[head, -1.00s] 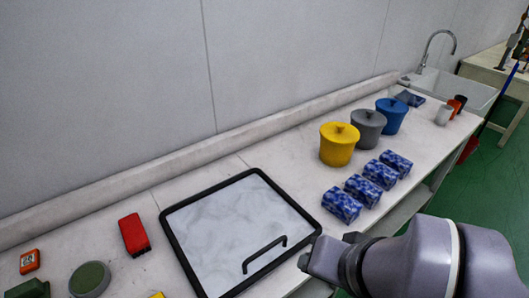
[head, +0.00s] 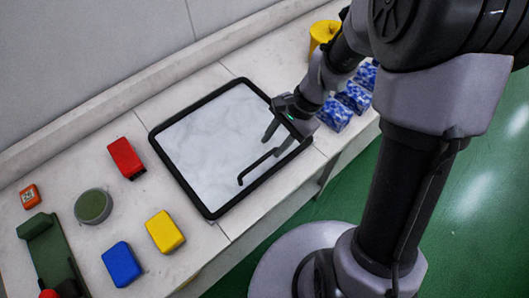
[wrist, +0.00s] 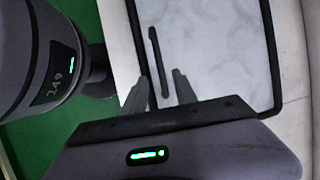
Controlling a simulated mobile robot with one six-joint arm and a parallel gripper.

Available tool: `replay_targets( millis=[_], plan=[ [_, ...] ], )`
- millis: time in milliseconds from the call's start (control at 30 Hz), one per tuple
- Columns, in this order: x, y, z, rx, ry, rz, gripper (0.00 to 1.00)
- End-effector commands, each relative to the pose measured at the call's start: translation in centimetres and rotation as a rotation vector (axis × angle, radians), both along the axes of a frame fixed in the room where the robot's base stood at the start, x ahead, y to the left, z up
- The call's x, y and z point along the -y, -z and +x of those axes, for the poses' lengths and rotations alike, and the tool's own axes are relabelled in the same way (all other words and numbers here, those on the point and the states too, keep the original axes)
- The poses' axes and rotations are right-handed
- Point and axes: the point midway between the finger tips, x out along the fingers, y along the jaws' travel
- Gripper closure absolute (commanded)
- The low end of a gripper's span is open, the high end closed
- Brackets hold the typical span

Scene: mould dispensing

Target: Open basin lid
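The basin lid (head: 205,137) is a white marbled panel in a black frame (head: 181,183), lying flat and closed on the counter. A black bar handle (head: 259,166) stands on it near its front right side. My gripper (head: 277,137) is above the lid's right part, beyond the handle's far end. In the wrist view my gripper (wrist: 160,88) has its two fingers apart, with the handle (wrist: 158,62) lined up between and ahead of the fingertips. The fingers do not appear to touch the handle. The inside of the basin is hidden by the lid.
Left of the lid are a red box (head: 125,157), a round green-topped container (head: 93,206), a yellow block (head: 165,231) and a blue block (head: 122,264). Blue patterned blocks (head: 335,114) and a yellow pot (head: 322,35) stand to the right, partly behind my arm.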

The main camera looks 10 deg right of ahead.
Motion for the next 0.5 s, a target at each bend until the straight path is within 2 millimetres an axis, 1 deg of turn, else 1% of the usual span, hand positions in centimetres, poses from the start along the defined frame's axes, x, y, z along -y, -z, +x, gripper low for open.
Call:
replay_targets(
  millis=[33,100,200,333,500],
  plan=[
    [-0.6,1.7,-0.2,-0.003,-0.002,0.0,0.66],
    [-1.3,3.2,-0.3,-0.003,-0.002,0.0,0.66],
    [-2.0,4.6,-0.4,-0.002,-0.002,0.0,0.66],
    [-2.5,5.5,-0.4,0.001,0.0,-0.001,0.66],
    [-2.6,5.5,-0.4,0.001,0.0,-0.001,0.66]
  ],
)
